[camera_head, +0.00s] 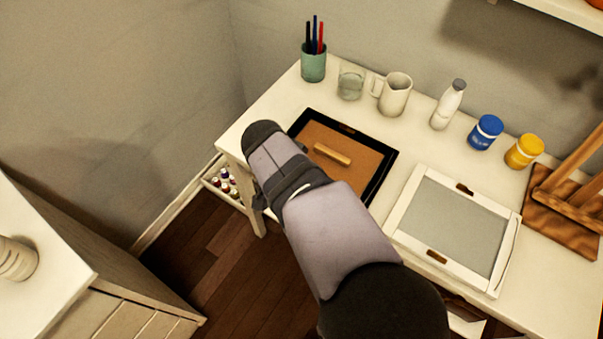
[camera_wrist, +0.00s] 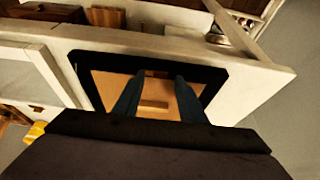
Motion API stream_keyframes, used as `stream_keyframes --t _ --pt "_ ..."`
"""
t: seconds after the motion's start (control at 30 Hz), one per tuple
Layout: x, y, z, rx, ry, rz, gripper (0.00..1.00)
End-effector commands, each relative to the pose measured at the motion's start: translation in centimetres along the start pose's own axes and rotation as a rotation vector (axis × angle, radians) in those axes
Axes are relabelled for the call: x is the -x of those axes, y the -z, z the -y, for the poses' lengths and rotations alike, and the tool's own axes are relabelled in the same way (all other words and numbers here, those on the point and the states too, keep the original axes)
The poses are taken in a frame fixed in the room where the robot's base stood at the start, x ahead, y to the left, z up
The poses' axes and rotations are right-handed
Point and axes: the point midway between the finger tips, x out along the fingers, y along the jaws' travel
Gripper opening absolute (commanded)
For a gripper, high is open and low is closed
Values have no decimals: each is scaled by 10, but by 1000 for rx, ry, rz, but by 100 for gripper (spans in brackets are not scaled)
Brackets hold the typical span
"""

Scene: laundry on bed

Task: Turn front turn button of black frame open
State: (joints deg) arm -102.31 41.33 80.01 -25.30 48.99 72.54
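The black frame (camera_head: 374,188) lies flat on the white table with its brown backing board (camera_head: 360,152) facing up. A pale wooden bar (camera_head: 332,154) sits mid-board. A turn button (camera_head: 348,128) shows on its back edge. In the head view my arm covers the front left part of the frame. In the wrist view, my gripper (camera_wrist: 163,76) is open over the black frame (camera_wrist: 212,72), its two dark fingers apart. A small brownish piece, seemingly the front turn button (camera_wrist: 159,73), shows between the fingertips. Contact cannot be told. The wooden bar (camera_wrist: 153,105) lies between the fingers, lower in view.
A white frame (camera_head: 404,215) with a grey panel lies right of the black one. Behind stand a pen cup (camera_head: 313,66), a glass (camera_head: 350,84), a mug (camera_head: 394,96), a white bottle (camera_head: 448,105), blue (camera_head: 485,133) and yellow jars (camera_head: 524,152). A wooden easel (camera_head: 563,215) stands right.

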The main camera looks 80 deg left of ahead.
Motion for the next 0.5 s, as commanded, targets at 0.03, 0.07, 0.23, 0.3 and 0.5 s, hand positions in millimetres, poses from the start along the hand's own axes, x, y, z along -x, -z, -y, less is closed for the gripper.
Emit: stream_keyframes --t 0.03,0.07,0.23,0.3,0.5 --pt "4 0 0 0 2 -1 38" --pt "6 0 1 0 2 -1 38" --pt "27 0 1 0 5 -1 38" --pt "36 0 1 0 4 -1 38" --pt "61 0 1 0 3 -1 38"
